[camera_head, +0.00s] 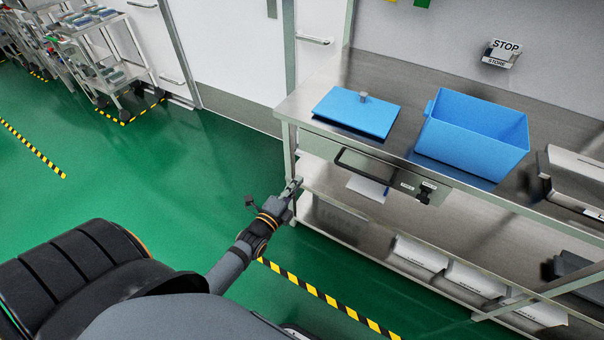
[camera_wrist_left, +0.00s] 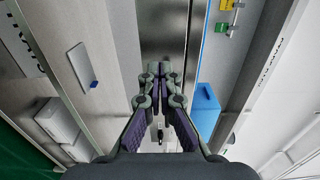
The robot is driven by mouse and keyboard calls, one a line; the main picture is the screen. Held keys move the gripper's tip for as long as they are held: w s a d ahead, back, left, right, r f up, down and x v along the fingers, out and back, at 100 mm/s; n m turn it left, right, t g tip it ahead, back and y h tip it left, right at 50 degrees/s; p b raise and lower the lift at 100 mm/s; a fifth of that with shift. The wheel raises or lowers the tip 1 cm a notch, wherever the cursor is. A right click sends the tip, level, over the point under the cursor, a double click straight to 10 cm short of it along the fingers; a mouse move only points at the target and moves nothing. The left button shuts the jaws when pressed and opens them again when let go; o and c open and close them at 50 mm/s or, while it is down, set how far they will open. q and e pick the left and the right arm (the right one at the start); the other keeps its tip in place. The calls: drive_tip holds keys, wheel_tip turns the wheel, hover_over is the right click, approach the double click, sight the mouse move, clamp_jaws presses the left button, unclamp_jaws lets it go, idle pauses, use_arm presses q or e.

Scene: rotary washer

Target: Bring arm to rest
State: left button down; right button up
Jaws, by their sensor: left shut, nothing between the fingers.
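My left gripper (camera_head: 293,187) is in front of the left end of the steel workbench, near its front leg. It is shut and empty, and its fingertips meet in the left wrist view (camera_wrist_left: 161,72). The arm comes in from the lower left. My right gripper is not in view.
On the steel workbench (camera_head: 440,82) lie a blue lid (camera_head: 355,112) with a knob and an open blue bin (camera_head: 470,140). A drawer (camera_head: 365,162) with a dark handle sits under the top. White boxes (camera_head: 420,253) stand on the lower shelf.

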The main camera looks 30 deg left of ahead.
use_arm(q)
drive_tip(key=s+a+f+n+g+y+p, duration=0.15)
drive_tip(key=s+f+n+g, duration=0.5)
drive_tip(key=f, duration=0.75)
drive_tip(key=s+a+f+n+g+p, duration=0.1)
drive_tip(key=s+a+f+n+g, duration=0.2)
drive_tip(key=s+f, duration=0.9)
drive_tip(key=s+d+f+n+g, duration=0.1)
drive_tip(key=s+f+n+g, duration=0.2)
drive_tip(key=s+f, duration=0.4)
drive_tip(key=s+d+f+n+g+p, duration=0.1)
drive_tip(key=s+f+n+g, duration=0.3)
drive_tip(key=s, duration=1)
wheel_tip(320, 180, down, 3)
drive_tip(key=shift+d+r+n, duration=0.15)
drive_tip(key=shift+d+n, duration=0.1)
drive_tip(key=shift+n, duration=0.7)
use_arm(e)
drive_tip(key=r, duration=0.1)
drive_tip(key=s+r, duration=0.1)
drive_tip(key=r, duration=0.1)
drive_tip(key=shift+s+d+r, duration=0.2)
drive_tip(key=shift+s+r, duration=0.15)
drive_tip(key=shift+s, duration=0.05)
